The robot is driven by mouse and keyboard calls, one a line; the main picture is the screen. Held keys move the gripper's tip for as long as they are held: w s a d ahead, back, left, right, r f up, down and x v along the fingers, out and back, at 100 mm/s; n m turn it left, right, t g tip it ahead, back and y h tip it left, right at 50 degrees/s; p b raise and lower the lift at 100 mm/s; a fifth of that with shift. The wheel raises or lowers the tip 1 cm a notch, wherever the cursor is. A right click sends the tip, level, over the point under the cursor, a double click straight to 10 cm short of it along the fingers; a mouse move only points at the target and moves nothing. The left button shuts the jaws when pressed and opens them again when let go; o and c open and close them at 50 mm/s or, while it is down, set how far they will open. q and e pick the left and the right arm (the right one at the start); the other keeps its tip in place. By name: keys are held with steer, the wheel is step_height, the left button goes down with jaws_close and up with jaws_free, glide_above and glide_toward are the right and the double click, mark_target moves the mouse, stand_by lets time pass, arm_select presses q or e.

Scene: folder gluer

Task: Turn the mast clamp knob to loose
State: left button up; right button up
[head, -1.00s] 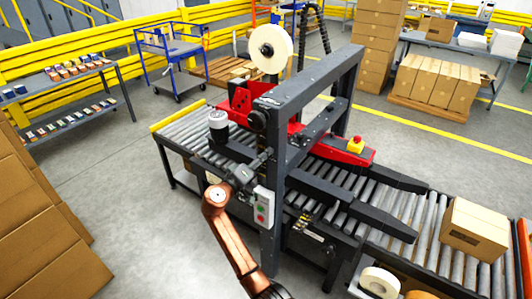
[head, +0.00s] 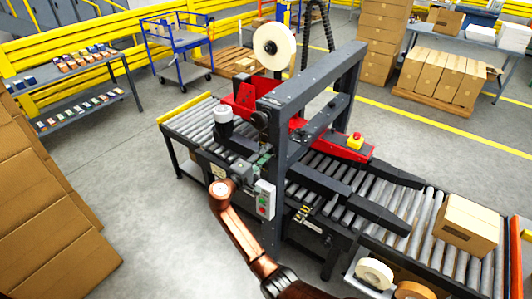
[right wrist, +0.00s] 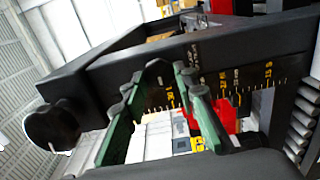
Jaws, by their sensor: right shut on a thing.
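The folder machine's dark mast (head: 275,185) stands beside the roller conveyor. My right gripper (head: 266,154) reaches it from the front left in the head view. In the right wrist view the green-padded fingers of my right gripper (right wrist: 172,76) are closed around a small black rounded knob (right wrist: 157,73), which looks like the mast clamp knob, next to a scale with yellow and white marks. The knob's setting cannot be read. In the head view the fingers hide it. A second black lobed knob (right wrist: 52,125) sits apart at the left in the wrist view. My left gripper is not in view.
A grey box with green and red buttons (head: 264,199) hangs close beside my right gripper. A white-topped black cylinder (head: 223,120) stands above the rollers. A carton (head: 467,226) rests on the conveyor at right. The floor at left of the machine is clear.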

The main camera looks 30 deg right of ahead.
stand_by(0.3)
steer(key=o, duration=1.2)
steer(key=shift+c, duration=0.2)
steer(key=v, duration=1.2)
steer(key=shift+f, duration=0.1)
